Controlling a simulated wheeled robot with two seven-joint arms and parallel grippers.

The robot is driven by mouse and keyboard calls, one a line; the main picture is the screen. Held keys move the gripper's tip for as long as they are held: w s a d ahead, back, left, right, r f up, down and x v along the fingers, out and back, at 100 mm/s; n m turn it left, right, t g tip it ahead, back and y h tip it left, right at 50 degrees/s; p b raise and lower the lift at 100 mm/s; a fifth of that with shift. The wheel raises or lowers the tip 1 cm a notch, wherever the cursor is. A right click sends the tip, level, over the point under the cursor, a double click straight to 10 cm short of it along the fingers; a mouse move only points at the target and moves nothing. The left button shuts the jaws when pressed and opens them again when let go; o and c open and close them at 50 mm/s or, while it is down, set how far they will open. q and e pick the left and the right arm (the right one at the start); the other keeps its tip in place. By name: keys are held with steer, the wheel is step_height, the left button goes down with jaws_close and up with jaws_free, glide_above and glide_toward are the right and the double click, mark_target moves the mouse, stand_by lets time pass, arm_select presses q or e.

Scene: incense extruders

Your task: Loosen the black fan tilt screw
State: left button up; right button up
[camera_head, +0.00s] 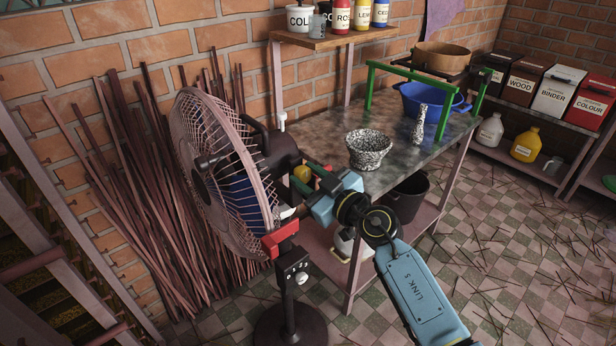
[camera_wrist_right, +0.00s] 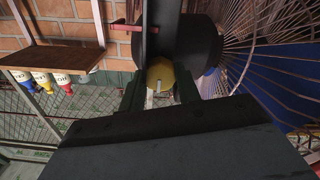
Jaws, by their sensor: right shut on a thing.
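The fan (camera_head: 215,165) stands at the left of the table, with a pinkish wire guard, a dark motor housing (camera_head: 276,150) and a stand with a red bracket (camera_head: 280,238). The screw's shaft is hidden. My left gripper is not in view.
A worktable (camera_head: 310,120) bears a speckled mortar (camera_head: 369,149), a pestle (camera_head: 418,124) and a blue basin (camera_head: 428,98). A dark bucket (camera_head: 407,197) stands under it. Reddish sticks (camera_head: 135,200) lean on the wall behind the fan. The tiled floor at right has scattered sticks.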

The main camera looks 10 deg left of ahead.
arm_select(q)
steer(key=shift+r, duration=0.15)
arm_select(e)
steer(key=shift+n+p, duration=0.7)
steer(key=shift+n, duration=0.1)
steer(key=shift+n+p, duration=0.5)
steer(key=shift+n, duration=0.3)
steer(key=shift+n+p, duration=0.4)
steer(key=shift+n, duration=0.5)
steer(key=n, duration=0.3)
steer(key=shift+n+p, duration=0.3)
steer(key=shift+p, duration=0.05)
steer(key=n, duration=0.2)
steer(key=shift+f+n, duration=0.1)
steer(key=shift+n, duration=0.3)
steer(key=n, duration=0.3)
steer(key=shift+f+n, duration=0.1)
steer(key=shift+n, duration=0.2)
arm_select(q)
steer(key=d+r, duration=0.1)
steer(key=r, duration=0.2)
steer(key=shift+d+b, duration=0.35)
steer(key=shift+b, duration=0.05)
arm_select(e)
steer(key=n, duration=0.4)
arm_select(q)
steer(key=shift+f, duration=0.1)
arm_select(e)
steer(key=shift+n, duration=0.3)
